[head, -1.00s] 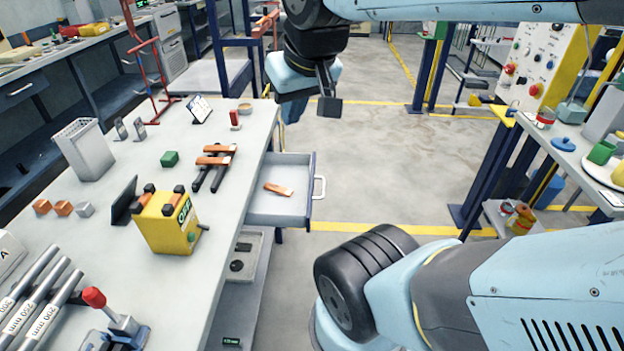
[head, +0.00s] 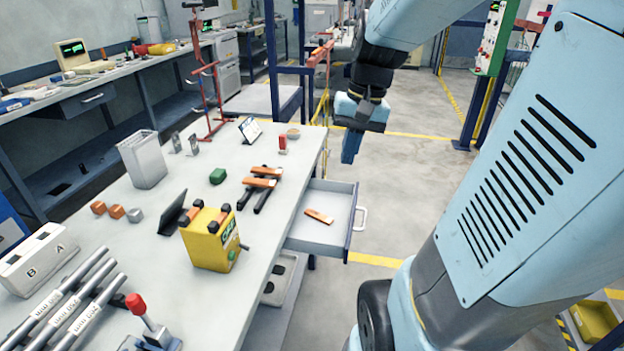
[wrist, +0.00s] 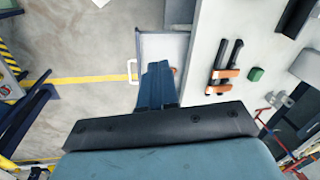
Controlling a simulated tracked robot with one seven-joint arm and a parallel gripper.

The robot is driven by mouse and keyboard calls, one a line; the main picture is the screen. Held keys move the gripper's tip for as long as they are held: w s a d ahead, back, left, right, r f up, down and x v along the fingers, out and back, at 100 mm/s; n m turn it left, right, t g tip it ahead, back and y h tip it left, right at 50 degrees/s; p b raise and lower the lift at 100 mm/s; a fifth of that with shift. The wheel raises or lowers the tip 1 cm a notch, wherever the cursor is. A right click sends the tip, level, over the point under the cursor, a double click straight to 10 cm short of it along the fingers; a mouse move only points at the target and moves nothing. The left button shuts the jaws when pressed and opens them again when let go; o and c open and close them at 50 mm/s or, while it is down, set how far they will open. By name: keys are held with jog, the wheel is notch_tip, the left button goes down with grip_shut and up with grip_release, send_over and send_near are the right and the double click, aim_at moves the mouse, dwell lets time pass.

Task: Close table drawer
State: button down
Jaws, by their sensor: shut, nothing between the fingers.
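The table drawer (head: 318,232) stands pulled out from the right side of the grey table (head: 150,290), with a copper-coloured bar (head: 319,215) lying in it. Its white handle (head: 361,218) is on the outer front. My gripper (head: 351,146) points down above and behind the drawer in the head view, apart from it, shut and empty. In the wrist view the shut fingers (wrist: 158,85) cover part of the drawer (wrist: 163,45), and the handle (wrist: 131,70) shows to their left.
On the table stand a yellow box (head: 210,240), a green block (head: 217,176), black-and-copper clamps (head: 262,185) and a metal bin (head: 142,160). A blue post frame (head: 270,60) stands behind. The floor right of the drawer is clear.

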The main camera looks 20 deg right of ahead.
jog(key=w+d+f+m+g+y, duration=0.1)
jog(key=w+d+f+m+y, duration=0.35)
jog(key=d+f, duration=0.3)
jog(key=w+d+f+m+g+y, duration=0.1)
jog(key=w+d+f+m+y, duration=0.2)
jog(key=d+f+m+y, duration=0.35)
jog(key=s+d+f+m+t+y, duration=0.25)
jog(key=d+f+m+t, duration=0.35)
jog(key=f, duration=0.6)
jog(key=s+d+f+m+t+y, duration=0.1)
jog(key=s+d+f+m+t, duration=0.3)
jog(key=d+f+t, duration=0.55)
jog(key=w+a+g, duration=0.3)
jog(key=w+a, duration=0.5)
jog(key=a, duration=0.5)
jog(key=shift+r, duration=0.2)
